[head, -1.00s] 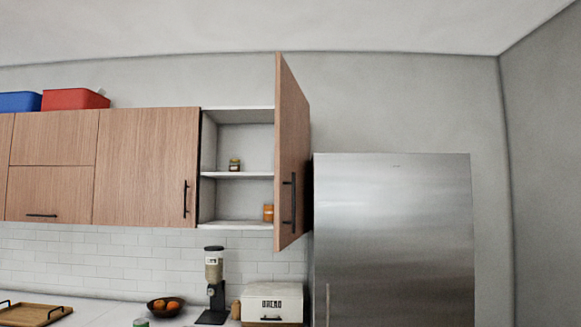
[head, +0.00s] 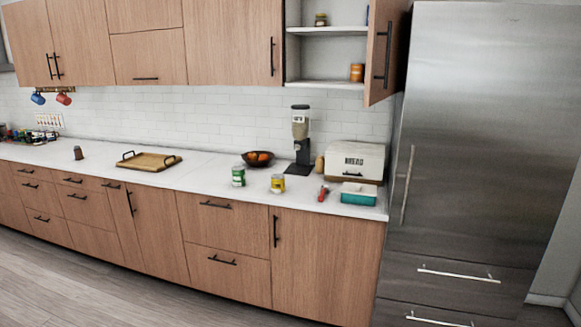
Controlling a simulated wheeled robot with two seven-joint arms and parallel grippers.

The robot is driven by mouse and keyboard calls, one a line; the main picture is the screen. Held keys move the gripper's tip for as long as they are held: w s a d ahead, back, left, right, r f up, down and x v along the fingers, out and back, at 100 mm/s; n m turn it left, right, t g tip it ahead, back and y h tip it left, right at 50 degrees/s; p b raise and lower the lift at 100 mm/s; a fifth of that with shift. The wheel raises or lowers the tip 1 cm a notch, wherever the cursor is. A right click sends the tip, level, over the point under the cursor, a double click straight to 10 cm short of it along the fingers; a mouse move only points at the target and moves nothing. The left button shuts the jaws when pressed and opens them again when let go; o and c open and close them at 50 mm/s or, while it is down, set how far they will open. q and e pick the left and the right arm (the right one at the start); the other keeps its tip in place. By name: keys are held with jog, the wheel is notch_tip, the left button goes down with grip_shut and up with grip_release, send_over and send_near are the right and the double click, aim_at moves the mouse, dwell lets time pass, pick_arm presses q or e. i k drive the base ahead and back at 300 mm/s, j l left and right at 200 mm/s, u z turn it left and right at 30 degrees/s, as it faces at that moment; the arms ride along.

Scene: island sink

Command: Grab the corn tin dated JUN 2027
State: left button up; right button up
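Two tins stand upright on the white counter. One is yellow with a pale top (head: 277,184), and the other is green and white (head: 238,176), a little to its left. The yellow one may be corn, but the labels and any dates are too small to read. In the open wall cabinet, a small dark jar (head: 320,19) stands on the upper shelf and an orange jar or tin (head: 357,73) on the lower one. Neither of my grippers shows in the head view.
The cabinet door (head: 388,50) stands open beside the steel fridge (head: 480,140). Near the tins are a fruit bowl (head: 258,163), a dispenser (head: 300,135), a bread box (head: 355,160), a teal container (head: 358,194) and a red item (head: 323,193). A wooden tray (head: 149,162) lies left; floor is clear.

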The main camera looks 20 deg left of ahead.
aim_at(278, 180)
jog(key=i+j+z, duration=0.1)
jog(key=j, duration=0.35)
jog(key=i+j, duration=0.2)
jog(key=j, duration=0.25)
jog(key=i+j+z, duration=0.15)
jog(key=j, duration=0.3)
jog(key=i+j+z, duration=0.1)
jog(key=j, duration=0.4)
